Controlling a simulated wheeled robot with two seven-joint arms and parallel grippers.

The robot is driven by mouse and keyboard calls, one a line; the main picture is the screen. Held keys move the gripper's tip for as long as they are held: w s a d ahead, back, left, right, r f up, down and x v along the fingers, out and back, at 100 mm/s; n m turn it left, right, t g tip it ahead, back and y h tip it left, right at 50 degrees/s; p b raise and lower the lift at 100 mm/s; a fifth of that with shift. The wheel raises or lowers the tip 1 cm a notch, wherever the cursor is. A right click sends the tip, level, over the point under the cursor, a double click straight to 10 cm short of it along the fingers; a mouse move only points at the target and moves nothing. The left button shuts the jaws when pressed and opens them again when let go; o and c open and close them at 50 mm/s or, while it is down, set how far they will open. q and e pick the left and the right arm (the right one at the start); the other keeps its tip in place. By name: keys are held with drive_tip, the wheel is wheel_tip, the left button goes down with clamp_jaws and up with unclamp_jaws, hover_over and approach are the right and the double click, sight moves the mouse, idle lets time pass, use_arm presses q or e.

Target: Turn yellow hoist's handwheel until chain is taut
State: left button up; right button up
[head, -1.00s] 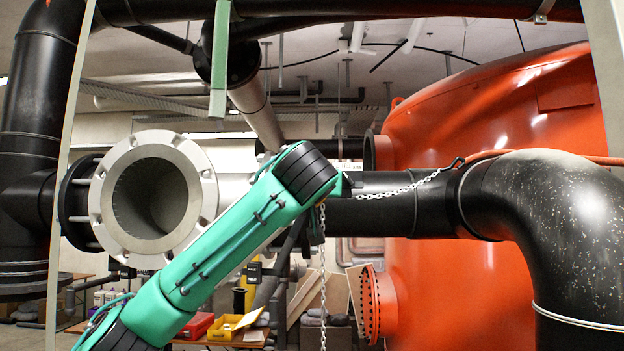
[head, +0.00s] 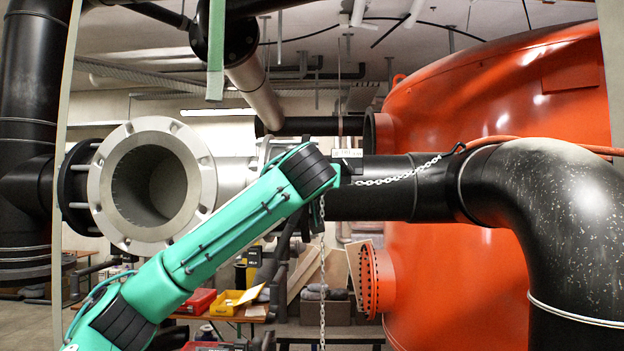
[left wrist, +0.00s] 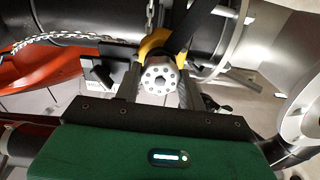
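The yellow hoist (left wrist: 155,47) shows in the left wrist view under a dark pipe. Its pale round handwheel (left wrist: 160,78), with dark holes around a dark centre, faces the camera. My left gripper (left wrist: 160,90) has one finger on each side of the wheel, close to its rim. I cannot tell whether they touch it. In the head view my green left arm hides the hoist and the gripper. A pale chain (head: 400,179) runs from behind the wrist up to the black elbow pipe and sags slightly. Another chain length (head: 322,270) hangs straight down. My right gripper is not in view.
A large orange tank (head: 470,270) and a black elbow pipe (head: 555,200) fill the right side. A grey flanged pipe end (head: 205,185) stands left of my arm. A yellow bin (head: 232,302) and a red bin (head: 197,301) sit on a table behind.

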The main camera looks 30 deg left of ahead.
use_arm(q)
drive_tip(key=shift+f+m+b, duration=0.2)
drive_tip(key=shift+m+b, duration=0.1)
drive_tip(key=shift+b, duration=0.45)
drive_tip(key=m+b, duration=0.4)
drive_tip(key=m, duration=0.8)
drive_tip(key=shift+r, duration=0.15)
drive_tip(key=shift+m, duration=0.3)
drive_tip(key=o, duration=0.9)
drive_tip(key=shift+o, duration=0.2)
drive_tip(key=shift+d, duration=0.1)
